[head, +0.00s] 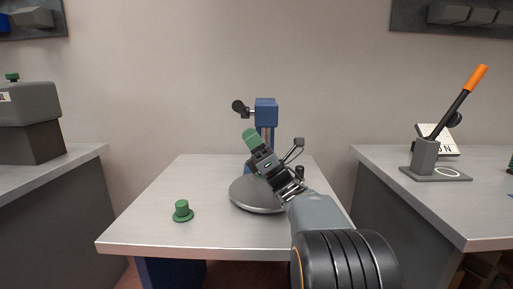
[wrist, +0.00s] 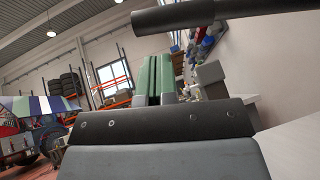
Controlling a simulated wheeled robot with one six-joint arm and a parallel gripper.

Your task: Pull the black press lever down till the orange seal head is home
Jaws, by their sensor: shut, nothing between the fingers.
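The blue press (head: 266,112) stands at the back of the middle table. A black round-ended part (head: 239,106), which looks like its lever, sticks out at the left of the blue head. In the wrist view a thick black bar (wrist: 185,16) crosses the top, probably the same lever. My gripper (head: 250,137), with green fingertips, is shut and empty in front of the press column, below and slightly right of the black end. The shut fingers also show in the wrist view (wrist: 158,78). I see no gap-free contact with the lever. No orange seal head shows; my gripper and arm cover part of the press.
A grey round disc (head: 250,196) lies on the middle table (head: 150,232), partly behind my arm. A green knobbed piece (head: 182,211) stands at the front left. An orange-handled lever (head: 467,91) stands on the right table. The middle table's left side is mostly clear.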

